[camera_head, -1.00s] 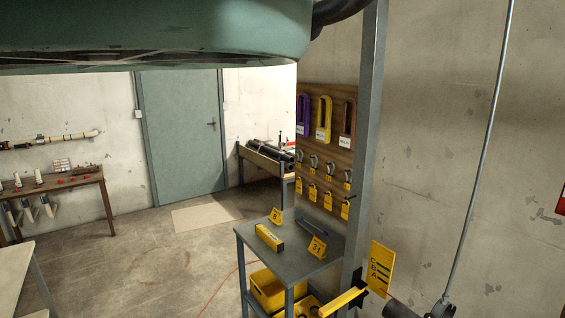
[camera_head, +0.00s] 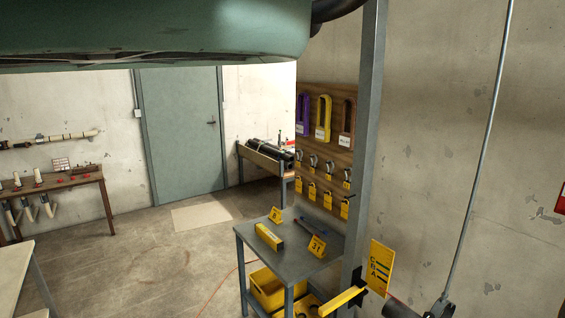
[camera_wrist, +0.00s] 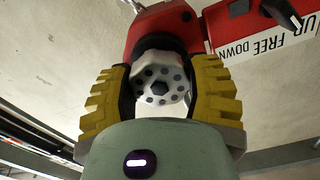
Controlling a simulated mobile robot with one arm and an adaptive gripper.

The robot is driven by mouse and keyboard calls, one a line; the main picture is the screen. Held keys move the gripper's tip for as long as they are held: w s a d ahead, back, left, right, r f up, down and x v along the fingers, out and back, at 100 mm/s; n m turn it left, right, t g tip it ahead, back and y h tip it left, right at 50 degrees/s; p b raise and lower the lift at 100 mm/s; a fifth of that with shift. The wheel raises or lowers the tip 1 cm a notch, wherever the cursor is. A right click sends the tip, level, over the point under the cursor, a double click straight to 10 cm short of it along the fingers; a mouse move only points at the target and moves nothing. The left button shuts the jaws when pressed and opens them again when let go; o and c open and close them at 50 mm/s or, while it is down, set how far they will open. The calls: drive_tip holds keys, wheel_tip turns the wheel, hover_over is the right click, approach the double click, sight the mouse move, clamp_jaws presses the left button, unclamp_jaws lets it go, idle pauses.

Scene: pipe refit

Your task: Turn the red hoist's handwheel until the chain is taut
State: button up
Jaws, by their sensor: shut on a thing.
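In the wrist view, the red hoist (camera_wrist: 158,32) is close in front of me. Its handwheel (camera_wrist: 150,92), a pale round part with dark holes and a dark hub, sits between the yellow ribbed fingers of my gripper (camera_wrist: 161,80). The fingers are shut on the handwheel from both sides. A red lever plate (camera_wrist: 240,28) lettered "UP FREE DOWN" carries a dark pointer, to the right of the hoist body. I cannot make out the chain in either view, so its slack or tension does not show. The hoist and my gripper are not visible in the head view.
In the head view, a grey post (camera_head: 368,140) stands beside a padlock board (camera_head: 325,165). A small grey table (camera_head: 283,262) with yellow number markers is left of the post. A thin slanted rod (camera_head: 482,150) runs along the right wall. The floor (camera_head: 150,265) at the left is open.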

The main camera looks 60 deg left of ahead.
drive_tip(key=m, duration=0.6)
drive_tip(key=m+p, duration=0.1)
drive_tip(key=m, duration=0.4)
drive_tip(key=shift+f, duration=0.1)
drive_tip(key=shift+m, duration=0.3)
idle(0.3)
drive_tip(key=o, duration=1.2)
